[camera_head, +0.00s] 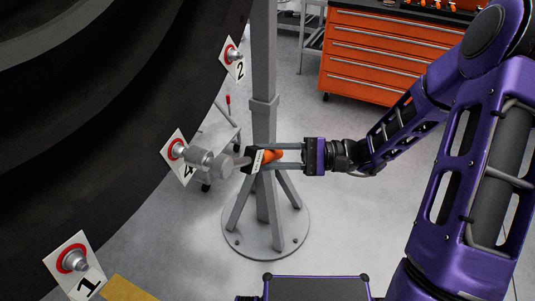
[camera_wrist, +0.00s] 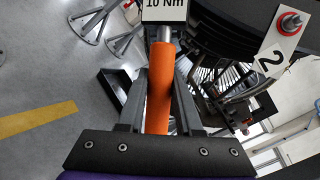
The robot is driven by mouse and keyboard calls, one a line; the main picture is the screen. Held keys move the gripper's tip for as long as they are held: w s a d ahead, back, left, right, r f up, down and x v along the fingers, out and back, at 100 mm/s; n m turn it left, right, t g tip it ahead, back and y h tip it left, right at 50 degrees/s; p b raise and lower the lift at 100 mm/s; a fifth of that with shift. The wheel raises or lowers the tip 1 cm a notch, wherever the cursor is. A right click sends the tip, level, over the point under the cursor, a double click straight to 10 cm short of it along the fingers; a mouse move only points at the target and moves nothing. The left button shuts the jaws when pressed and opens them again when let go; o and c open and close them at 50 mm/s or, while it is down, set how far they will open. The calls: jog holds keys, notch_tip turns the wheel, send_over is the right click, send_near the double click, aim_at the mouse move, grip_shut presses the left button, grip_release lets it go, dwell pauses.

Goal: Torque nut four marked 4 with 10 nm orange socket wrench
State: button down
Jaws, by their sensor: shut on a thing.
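My gripper (camera_head: 284,157) is shut on the orange handle of the socket wrench (camera_head: 267,158). The orange handle (camera_wrist: 160,85) also shows in the wrist view between the two fingers (camera_wrist: 158,95), with a "10 Nm" label (camera_wrist: 165,8) at its far end. The "10 Nm" lettering is too small to read in the head view.
A grey stand (camera_head: 264,120) is behind the wrench. An orange tool cabinet (camera_head: 375,55) stands at the back.

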jog(key=shift+w+a, duration=0.25)
jog(key=shift+a, duration=0.35)
jog(key=shift+w+a, duration=0.25)
jog(key=shift+a, duration=0.3)
dwell(1.0)
jog(key=shift+s+f, duration=0.1)
jog(key=shift+s+a+f+m+y, duration=0.25)
jog(key=shift+s+f+m+y, duration=0.05)
jog(key=shift+s+f+m, duration=0.35)
jog(key=shift+f+b, duration=0.15)
jog(key=shift+b, duration=0.15)
jog(key=shift+s+a+f+m+y, duration=0.3)
jog(key=shift+s+f+m, duration=0.35)
dwell(0.4)
jog(key=shift+s+a+f+m+t+y+b, duration=0.3)
jog(key=shift+s+f+m+b, duration=0.15)
jog(key=shift+s+f+m, duration=0.25)
jog(key=shift+s, duration=0.2)
